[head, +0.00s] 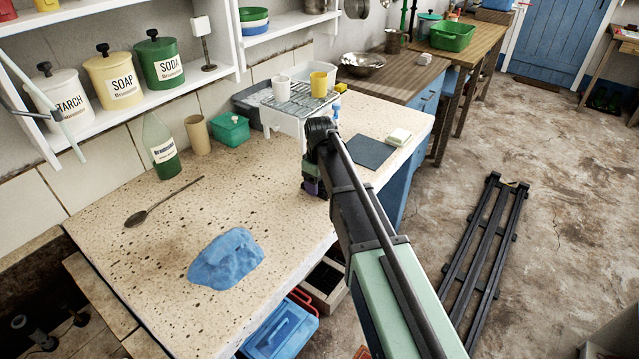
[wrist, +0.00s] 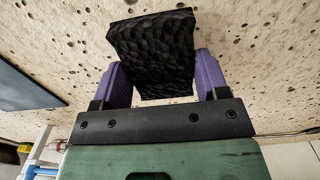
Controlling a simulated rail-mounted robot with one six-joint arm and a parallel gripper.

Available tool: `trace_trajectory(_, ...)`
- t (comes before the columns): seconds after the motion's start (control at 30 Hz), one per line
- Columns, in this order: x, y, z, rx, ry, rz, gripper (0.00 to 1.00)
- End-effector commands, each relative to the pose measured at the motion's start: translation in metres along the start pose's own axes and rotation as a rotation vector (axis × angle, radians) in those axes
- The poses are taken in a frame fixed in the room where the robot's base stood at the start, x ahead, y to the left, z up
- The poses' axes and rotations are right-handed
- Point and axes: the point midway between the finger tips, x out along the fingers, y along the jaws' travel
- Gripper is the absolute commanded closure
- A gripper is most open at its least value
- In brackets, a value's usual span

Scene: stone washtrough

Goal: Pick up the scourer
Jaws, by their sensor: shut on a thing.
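The scourer (wrist: 153,50) is a black block with a dimpled face, seen in the wrist view. My gripper (wrist: 160,78) has its two purple fingers on either side of it and is shut on it. The scourer's upper part sticks out past the fingertips in that view. In the head view my gripper (head: 313,188) is low over the speckled stone counter, near the white rack. The scourer cannot be made out there. I cannot tell whether it touches the counter.
On the counter (head: 120,225) are a blue cloth (head: 226,259), a spoon (head: 163,202), a green tub (head: 230,128) and a dark mat (head: 371,151). A white rack (head: 298,103) with cups stands close behind my gripper. The counter's middle is clear.

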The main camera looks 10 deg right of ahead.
Motion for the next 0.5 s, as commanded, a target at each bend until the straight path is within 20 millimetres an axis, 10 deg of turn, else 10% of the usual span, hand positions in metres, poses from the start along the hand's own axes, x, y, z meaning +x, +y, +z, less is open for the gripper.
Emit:
trace_trajectory(0.27, -0.053, 0.000, 0.000, 0.000, 0.000, 0.000, 0.58)
trace_trajectory(0.5, -0.144, 0.000, 0.000, 0.000, 0.000, 0.000, 0.58)
